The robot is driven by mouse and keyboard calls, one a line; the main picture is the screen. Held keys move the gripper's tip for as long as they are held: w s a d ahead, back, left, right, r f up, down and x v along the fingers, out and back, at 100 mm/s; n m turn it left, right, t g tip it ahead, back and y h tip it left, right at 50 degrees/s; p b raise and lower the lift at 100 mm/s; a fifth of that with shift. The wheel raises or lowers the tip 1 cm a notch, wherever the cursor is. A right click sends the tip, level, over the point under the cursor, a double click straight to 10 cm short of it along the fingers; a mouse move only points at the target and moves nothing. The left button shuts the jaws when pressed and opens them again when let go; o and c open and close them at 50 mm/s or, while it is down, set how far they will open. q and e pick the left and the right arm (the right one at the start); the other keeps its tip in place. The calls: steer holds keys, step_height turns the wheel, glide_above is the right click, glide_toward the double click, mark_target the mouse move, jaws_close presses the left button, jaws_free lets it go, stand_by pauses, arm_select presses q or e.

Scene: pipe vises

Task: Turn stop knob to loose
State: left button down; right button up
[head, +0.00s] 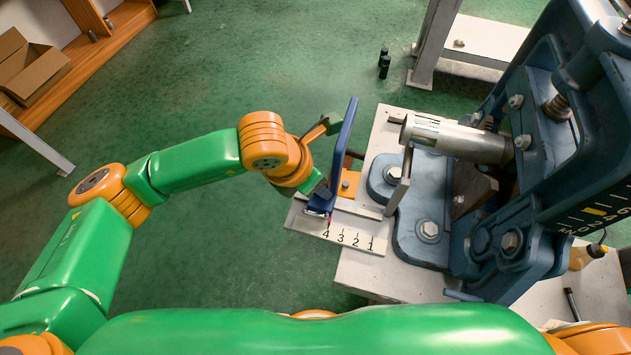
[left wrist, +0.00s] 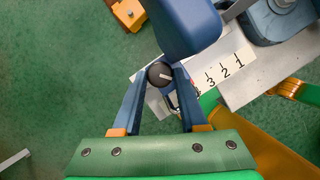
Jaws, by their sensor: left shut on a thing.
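The stop knob (left wrist: 160,73) is a round black knob with a white mark pointing right and slightly down in the left wrist view. My left gripper (left wrist: 165,72) has its two blue fingers shut on the knob, one on each side. In the head view my left gripper (head: 318,198) is at the low end of the blue stop plate (head: 345,140) and hides the knob. The stop plate also shows in the left wrist view (left wrist: 186,25). A red pointer by the stop is near 4 on the white scale (head: 348,238). I see no loose or tight lettering. My right gripper is out of view.
The blue vise (head: 510,170) holds a grey pipe (head: 455,138) to the right of the stop. An orange block (head: 350,183) is beside the stop plate. Green floor is clear to the left; a cardboard box (head: 28,68) is on a shelf at far left.

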arm_select(q)
steer(key=shift+c, duration=2.2)
jaws_free()
steer(key=v, duration=0.7)
steer(key=shift+b, duration=0.3)
